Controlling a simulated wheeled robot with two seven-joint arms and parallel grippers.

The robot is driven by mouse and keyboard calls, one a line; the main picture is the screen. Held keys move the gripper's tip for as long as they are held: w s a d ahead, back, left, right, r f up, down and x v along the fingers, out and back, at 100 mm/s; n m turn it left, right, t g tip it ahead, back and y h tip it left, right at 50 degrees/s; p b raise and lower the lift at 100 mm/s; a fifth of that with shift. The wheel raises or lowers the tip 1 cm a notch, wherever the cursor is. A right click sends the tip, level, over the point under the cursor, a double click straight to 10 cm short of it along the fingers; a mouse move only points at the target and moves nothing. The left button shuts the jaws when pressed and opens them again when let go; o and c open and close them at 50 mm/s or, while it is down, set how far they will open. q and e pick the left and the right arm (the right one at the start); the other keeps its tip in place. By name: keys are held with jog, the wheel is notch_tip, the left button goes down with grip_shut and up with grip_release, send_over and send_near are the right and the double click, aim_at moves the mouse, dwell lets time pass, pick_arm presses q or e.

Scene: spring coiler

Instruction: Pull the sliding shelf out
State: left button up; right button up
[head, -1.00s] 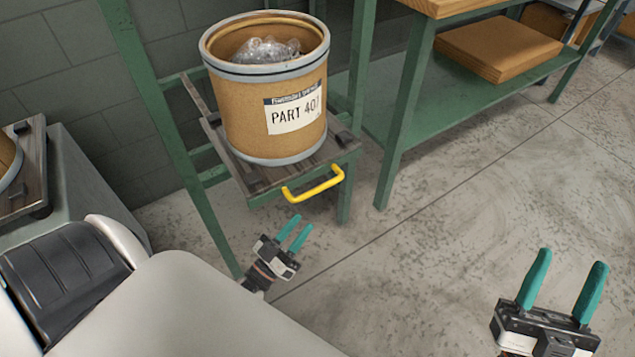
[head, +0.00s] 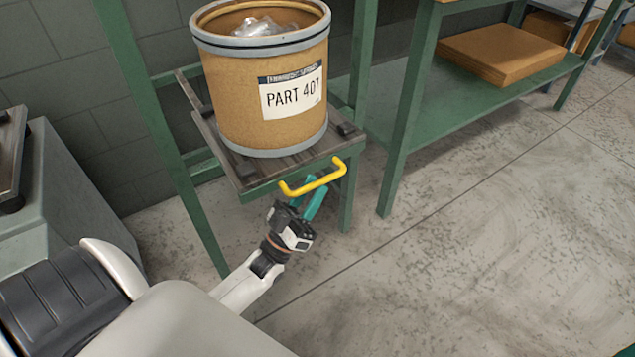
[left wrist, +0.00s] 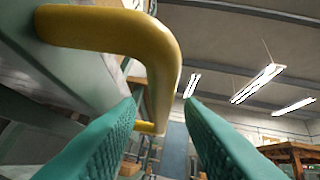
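The sliding shelf (head: 245,184) is a dark wooden board on a green frame. It carries a large brown drum labelled PART 407 (head: 265,90). A yellow handle (head: 312,180) is fixed to its front edge. My left gripper (head: 311,192) is just below and in front of the handle, with teal fingers pointing up toward it. In the left wrist view the handle (left wrist: 165,65) looms close, ahead of the gap between the two parted fingers (left wrist: 160,115). The left gripper is open and does not hold the handle. My right gripper is out of the frames, apart from a possible sliver at the bottom right.
A green workbench (head: 400,140) stands to the right, with flat cardboard (head: 500,52) on its lower shelf. A grey cabinet (head: 70,200) is at the left. The concrete floor (head: 430,270) in front and to the right is clear.

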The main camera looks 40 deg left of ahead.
pick_arm(q)
jog(key=shift+x, duration=1.2)
grip_shut()
jog(key=shift+d, duration=0.1)
